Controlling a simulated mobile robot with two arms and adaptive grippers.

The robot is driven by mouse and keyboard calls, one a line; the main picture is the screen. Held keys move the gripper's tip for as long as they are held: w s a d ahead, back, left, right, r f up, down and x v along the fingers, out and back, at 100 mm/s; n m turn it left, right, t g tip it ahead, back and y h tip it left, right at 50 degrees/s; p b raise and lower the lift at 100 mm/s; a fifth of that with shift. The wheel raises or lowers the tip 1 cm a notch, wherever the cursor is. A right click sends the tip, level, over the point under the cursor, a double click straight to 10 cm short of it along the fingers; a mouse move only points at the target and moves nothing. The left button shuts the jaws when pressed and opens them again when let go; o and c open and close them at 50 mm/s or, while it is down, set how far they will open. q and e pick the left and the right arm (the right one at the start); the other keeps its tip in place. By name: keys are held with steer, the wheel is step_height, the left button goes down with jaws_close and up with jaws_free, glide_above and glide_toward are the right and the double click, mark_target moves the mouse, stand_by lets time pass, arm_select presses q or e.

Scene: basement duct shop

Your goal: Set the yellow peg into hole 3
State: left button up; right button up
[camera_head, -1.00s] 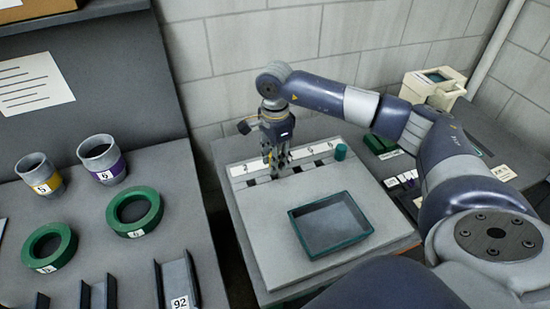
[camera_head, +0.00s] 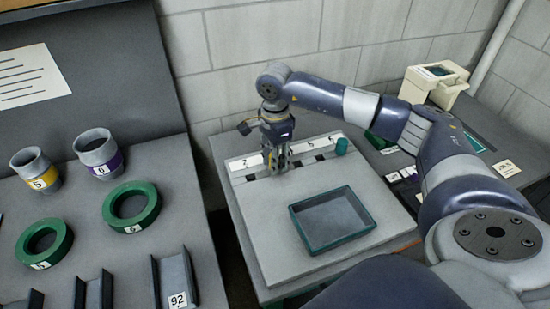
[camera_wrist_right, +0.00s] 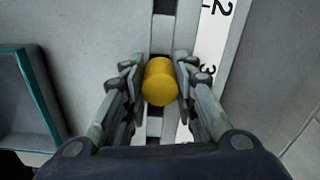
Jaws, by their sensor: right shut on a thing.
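The yellow peg (camera_wrist_right: 160,82) is between the fingertips of my right gripper (camera_wrist_right: 158,80) in the wrist view. My right gripper also shows in the head view (camera_head: 276,164), shut on the peg and low over the row of dark holes at the back of the grey board (camera_head: 262,215). A white number strip (camera_head: 318,144) runs behind the row. In the wrist view the peg is beside the label 3 (camera_wrist_right: 207,72), with dark squares of the row above and below it. The peg's lower end is hidden, so I cannot tell whether it is in a hole. My left gripper is not in view.
A teal-rimmed tray (camera_head: 364,228) sits on the board in front of the gripper. A green peg (camera_head: 341,147) stands at the right end of the row. Cups, green rings and channel pieces lie on the left bench. A block wall is close behind.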

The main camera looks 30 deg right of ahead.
steer(key=shift+f+b, duration=0.5)
steer(key=shift+f, duration=0.25)
steer(key=shift+f, duration=0.1)
steer(key=o, duration=1.1)
steer(key=shift+o, duration=0.2)
step_height(320, 180, up, 12)
steer(key=shift+r, duration=0.1)
